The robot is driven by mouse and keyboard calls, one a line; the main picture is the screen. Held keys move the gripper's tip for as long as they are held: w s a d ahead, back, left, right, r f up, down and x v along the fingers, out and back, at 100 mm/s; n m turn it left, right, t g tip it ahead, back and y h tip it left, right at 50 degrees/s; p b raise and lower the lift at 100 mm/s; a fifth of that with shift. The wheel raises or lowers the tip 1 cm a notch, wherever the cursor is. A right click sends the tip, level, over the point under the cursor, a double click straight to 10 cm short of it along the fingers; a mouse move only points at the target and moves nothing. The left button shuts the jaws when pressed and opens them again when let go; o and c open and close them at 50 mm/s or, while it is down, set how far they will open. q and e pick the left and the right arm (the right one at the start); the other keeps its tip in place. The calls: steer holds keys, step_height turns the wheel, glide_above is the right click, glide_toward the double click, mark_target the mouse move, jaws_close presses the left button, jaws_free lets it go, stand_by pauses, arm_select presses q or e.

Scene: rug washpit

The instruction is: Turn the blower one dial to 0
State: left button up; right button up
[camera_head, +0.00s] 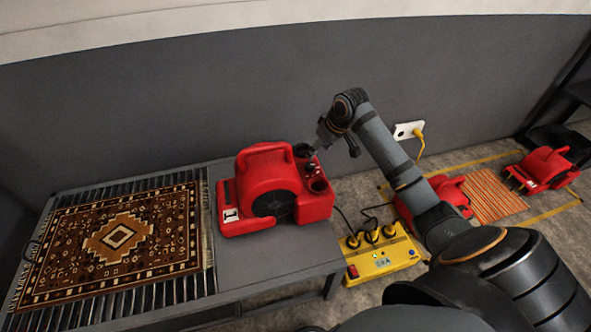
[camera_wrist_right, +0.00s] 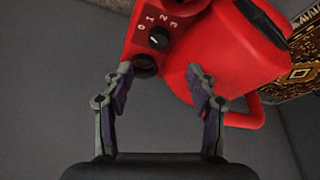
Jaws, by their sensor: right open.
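Blower one (camera_head: 272,188), red with a white label marked I, sits on the grey table (camera_head: 255,262). In the right wrist view, the blower (camera_wrist_right: 215,65) fills the upper middle. Its black dial (camera_wrist_right: 159,38) has a short white mark, with 0, 1, 2 and 3 printed around its upper side. I cannot tell for sure which number the mark points at. My right gripper (camera_wrist_right: 159,74) is open and empty, its fingertips apart and short of the dial. In the head view, my right gripper (camera_head: 323,140) is above the blower's right end. My left gripper is not in view.
A brown patterned rug (camera_head: 150,230) lies on the table's left. A yellow power box (camera_head: 382,258) with black plugs stands on the floor. More red blowers (camera_head: 543,168) and an orange striped mat (camera_head: 492,196) lie right. A grey wall (camera_head: 200,110) is close behind.

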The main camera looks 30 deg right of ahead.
mark_target(310, 165)
steer(key=b+x, duration=0.3)
steer(key=x, duration=0.6)
steer(key=shift+d+f, duration=0.1)
steer(key=shift+f, duration=0.25)
steer(key=shift+w+f, duration=0.25)
steer(key=shift+f, duration=0.15)
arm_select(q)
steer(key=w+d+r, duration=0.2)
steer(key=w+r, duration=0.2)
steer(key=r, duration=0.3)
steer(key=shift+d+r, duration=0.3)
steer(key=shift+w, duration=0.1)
arm_select(e)
steer(key=shift+c, duration=0.5)
